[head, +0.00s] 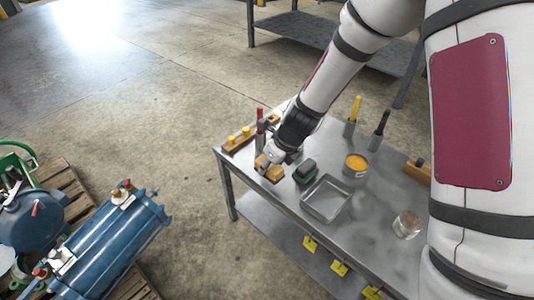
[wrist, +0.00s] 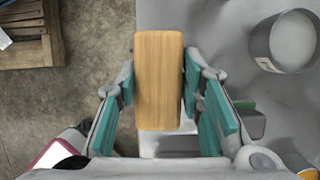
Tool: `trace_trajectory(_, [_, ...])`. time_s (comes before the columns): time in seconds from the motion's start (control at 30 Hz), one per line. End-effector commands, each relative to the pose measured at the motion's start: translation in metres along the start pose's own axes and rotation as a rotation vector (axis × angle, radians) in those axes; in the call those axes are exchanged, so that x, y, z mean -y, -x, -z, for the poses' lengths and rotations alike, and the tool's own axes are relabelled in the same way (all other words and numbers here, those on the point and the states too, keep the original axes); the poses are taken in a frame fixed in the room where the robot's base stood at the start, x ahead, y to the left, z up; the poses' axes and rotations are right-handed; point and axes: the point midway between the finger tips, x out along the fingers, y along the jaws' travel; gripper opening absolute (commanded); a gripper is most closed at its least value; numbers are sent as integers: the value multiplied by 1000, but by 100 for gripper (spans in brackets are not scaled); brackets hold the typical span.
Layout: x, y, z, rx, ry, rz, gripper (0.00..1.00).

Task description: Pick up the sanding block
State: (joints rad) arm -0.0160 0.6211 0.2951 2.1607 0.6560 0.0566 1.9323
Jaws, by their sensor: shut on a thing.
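The sanding block (head: 268,170) is a light wooden block at the table's left end in the head view. In the wrist view it (wrist: 159,80) stands lengthwise between the teal finger pads of my gripper (wrist: 160,88). My gripper (head: 270,161) is shut on the block, and the arm partly covers it in the head view. Whether the block still touches the table is hard to tell.
A dark green block (head: 305,172) sits close to the right, beside a shallow grey tray (head: 326,200). A tin with orange contents (head: 355,165), a glass jar (head: 407,225) and upright handled tools (head: 352,117) stand further right. A wooden rack (head: 238,140) lies behind.

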Motion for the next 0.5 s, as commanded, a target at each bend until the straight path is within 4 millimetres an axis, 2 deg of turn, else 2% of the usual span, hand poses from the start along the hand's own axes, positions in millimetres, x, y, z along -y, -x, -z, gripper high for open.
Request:
trace_trajectory(0.2, [-26,18,32,0,-3,0,5])
trace_trajectory(0.5, [-52,34,62,0,-2,0,5])
